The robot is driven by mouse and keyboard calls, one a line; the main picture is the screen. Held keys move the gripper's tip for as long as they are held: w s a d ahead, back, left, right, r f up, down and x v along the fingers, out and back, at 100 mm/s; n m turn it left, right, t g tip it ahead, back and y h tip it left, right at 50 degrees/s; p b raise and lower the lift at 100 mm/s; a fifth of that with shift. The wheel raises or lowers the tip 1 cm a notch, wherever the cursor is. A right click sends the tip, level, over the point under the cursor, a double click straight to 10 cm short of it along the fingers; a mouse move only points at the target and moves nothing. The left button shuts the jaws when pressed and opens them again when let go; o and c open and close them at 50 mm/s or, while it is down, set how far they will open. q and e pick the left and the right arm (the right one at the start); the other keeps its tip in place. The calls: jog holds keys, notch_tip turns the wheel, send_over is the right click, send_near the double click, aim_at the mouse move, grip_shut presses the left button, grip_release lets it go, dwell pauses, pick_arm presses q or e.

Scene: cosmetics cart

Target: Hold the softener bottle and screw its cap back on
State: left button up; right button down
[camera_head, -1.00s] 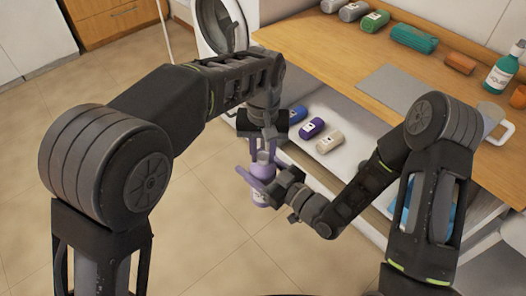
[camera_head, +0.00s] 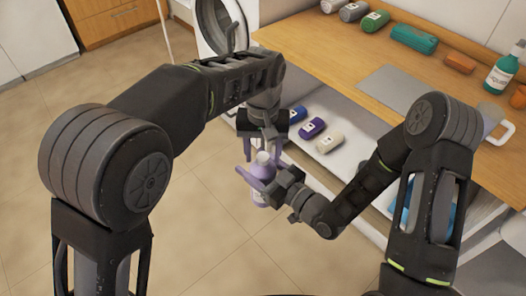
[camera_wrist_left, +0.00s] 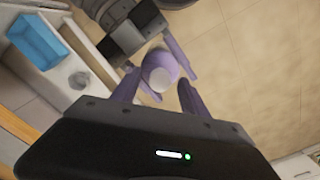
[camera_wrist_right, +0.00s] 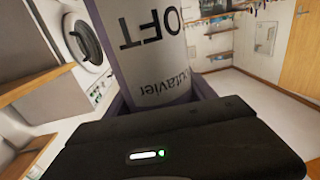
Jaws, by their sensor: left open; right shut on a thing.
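The softener bottle (camera_head: 258,190) is purple with a pale label and stands upright in the air, off the worktop. My right gripper (camera_head: 257,178) is shut on its body. The label fills the middle of the right wrist view, where the bottle (camera_wrist_right: 155,50) sits between the fingers. A whitish cap (camera_head: 263,157) sits on the bottle's top; I cannot tell how tight it is. My left gripper (camera_head: 261,152) points down from above, open, its purple fingers on either side of the cap. In the left wrist view the cap (camera_wrist_left: 161,77) shows between the spread fingers.
A wooden worktop (camera_head: 380,45) holds several rolled or bottled items, a grey mat (camera_head: 397,87) and a green bottle (camera_head: 500,76). Several small bottles lie on the white shelf (camera_head: 345,150) below. A washing machine (camera_head: 222,30) stands behind. Tiled floor (camera_head: 200,230) is clear.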

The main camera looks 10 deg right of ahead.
pick_arm(q)
notch_tip(320, 180, up, 8)
jog(key=shift+f, duration=0.25)
dwell(0.4)
jog(key=shift+a, duration=0.1)
